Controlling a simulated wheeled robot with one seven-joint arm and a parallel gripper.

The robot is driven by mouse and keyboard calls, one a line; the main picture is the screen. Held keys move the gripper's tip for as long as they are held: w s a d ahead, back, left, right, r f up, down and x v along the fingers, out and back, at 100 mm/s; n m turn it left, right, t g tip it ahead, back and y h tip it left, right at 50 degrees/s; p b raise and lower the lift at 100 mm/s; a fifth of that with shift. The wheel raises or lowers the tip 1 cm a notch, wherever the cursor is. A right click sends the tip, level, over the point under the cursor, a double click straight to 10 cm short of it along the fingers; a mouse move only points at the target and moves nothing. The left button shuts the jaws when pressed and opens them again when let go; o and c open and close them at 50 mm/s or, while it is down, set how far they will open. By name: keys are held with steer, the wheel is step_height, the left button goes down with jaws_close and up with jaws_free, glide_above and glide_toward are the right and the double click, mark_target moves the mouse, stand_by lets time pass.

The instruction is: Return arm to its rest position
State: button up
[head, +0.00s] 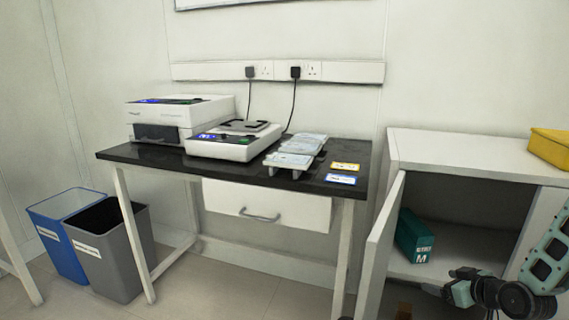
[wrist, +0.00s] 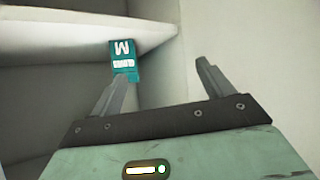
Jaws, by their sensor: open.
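My gripper (wrist: 158,76) is open in the wrist view, with its two grey fingers spread apart and nothing between them. Beyond the fingers, the teal box marked M (wrist: 123,62) shows at the edge of a pale shelf, apart from the gripper. In the head view my arm reaches in at the lower right, in front of the open cabinet (head: 455,145). There the teal box (head: 413,238) stands on the cabinet's inner shelf, above and left of my arm's end. The fingertips are hard to make out in the head view.
The cabinet door (head: 380,245) stands open beside my arm. A yellow box (head: 549,148) sits on the cabinet top. A black-topped table (head: 160,157) holds a printer-like machine, a scale and stacked clear trays. Two bins (head: 112,250) stand at the left.

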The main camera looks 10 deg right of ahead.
steer(key=s+a+r+m+g+h, duration=0.25)
steer(key=s+a+r+g, duration=0.55)
steer(key=s+a+r, duration=0.75)
steer(key=s+a+r+n+g+y, duration=0.1)
steer(key=s+a+r+n+g, duration=0.1)
steer(key=s+a+n, duration=0.5)
steer(key=s+a+r+g, duration=0.15)
steer(key=s+a, duration=0.35)
steer(key=a, duration=0.6)
step_height(320, 180, up, 25)
steer(key=p, duration=2.5)
steer(key=shift+s+a+r, duration=0.15)
steer(key=shift+s+a, duration=0.1)
steer(key=shift+a, duration=0.1)
